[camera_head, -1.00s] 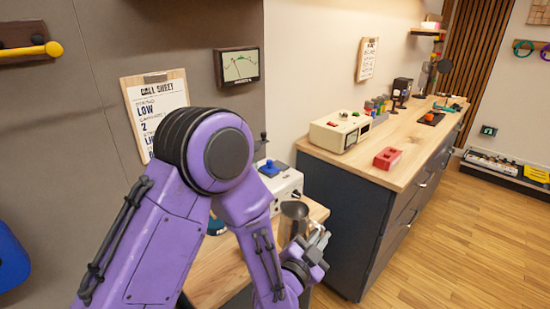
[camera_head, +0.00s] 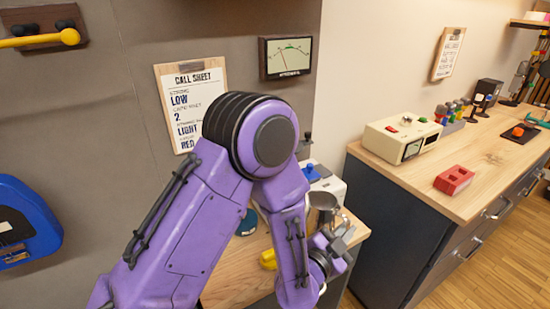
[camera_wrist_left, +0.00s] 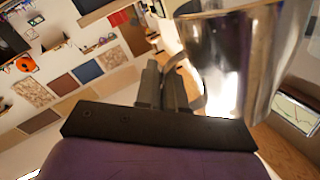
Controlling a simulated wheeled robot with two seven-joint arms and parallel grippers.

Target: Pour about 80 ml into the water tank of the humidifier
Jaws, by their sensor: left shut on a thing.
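My left gripper (camera_head: 338,240) is shut on the handle of a metal jug (camera_head: 323,203), above the right end of the small wooden table. The jug looks close to upright in the head view. Its shiny side fills the upper right of the left wrist view (camera_wrist_left: 232,60), beside the closed fingers (camera_wrist_left: 165,88). A white box with a blue part on top (camera_head: 325,179) stands behind the jug, partly hidden by my arm. I cannot tell whether it is the humidifier, and no water tank is clearly visible. The jug's contents are hidden. My right gripper is not in view.
The small wooden table (camera_head: 227,284) carries a yellow object (camera_head: 268,259) and a dark teal round item (camera_head: 247,223), partly behind my arm. A long counter (camera_head: 415,183) to the right holds a cream device (camera_head: 400,138) and a red block (camera_head: 454,180). A gap separates them.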

